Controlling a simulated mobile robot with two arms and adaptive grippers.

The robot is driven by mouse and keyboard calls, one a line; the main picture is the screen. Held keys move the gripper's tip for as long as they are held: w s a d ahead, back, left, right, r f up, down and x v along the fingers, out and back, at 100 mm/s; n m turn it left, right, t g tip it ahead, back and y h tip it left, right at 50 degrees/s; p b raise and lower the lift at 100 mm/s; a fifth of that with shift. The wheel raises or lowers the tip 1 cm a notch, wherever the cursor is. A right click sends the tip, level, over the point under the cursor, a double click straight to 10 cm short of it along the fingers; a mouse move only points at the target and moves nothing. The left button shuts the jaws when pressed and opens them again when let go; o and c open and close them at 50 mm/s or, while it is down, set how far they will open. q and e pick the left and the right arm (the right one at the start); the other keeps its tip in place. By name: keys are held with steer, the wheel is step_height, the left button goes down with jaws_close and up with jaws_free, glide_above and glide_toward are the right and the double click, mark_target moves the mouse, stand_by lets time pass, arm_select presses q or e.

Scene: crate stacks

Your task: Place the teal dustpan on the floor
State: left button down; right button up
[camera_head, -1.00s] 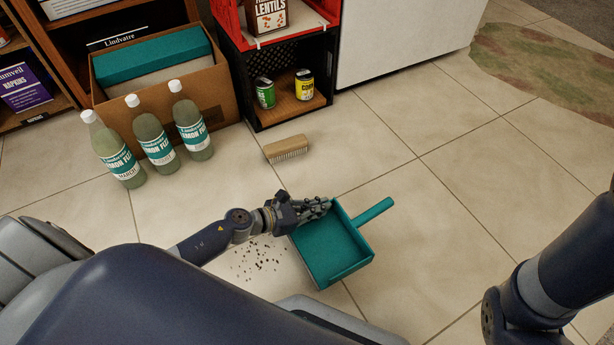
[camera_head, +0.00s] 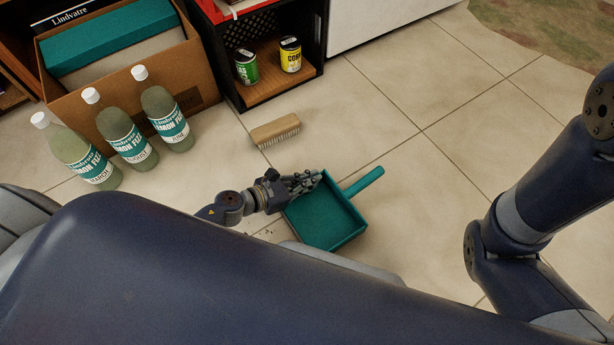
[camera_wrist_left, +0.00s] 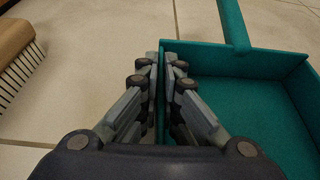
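The teal dustpan (camera_head: 328,212) is right of my left gripper in the head view, its handle pointing up and right. My left gripper (camera_head: 308,182) is at the pan's left side wall. In the left wrist view the fingers (camera_wrist_left: 160,88) are closed together with that wall between them, and the dustpan (camera_wrist_left: 240,105) fills the right side. The pan looks about level and close to the floor (camera_head: 400,225); I cannot tell whether it touches. My right arm shows at the right, but its gripper is out of view.
A wooden brush (camera_head: 275,130) lies on the floor beyond the gripper. Several dark crumbs (camera_head: 268,233) lie near the pan, partly hidden by my body. Three bottles (camera_head: 125,137), a cardboard box (camera_head: 190,75) and a black crate (camera_head: 236,100) with two cans stand behind. Floor right of the pan is clear.

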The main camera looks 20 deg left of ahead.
arm_select(q)
steer(key=shift+f, duration=0.1)
steer(key=c, duration=1.8)
jaws_free()
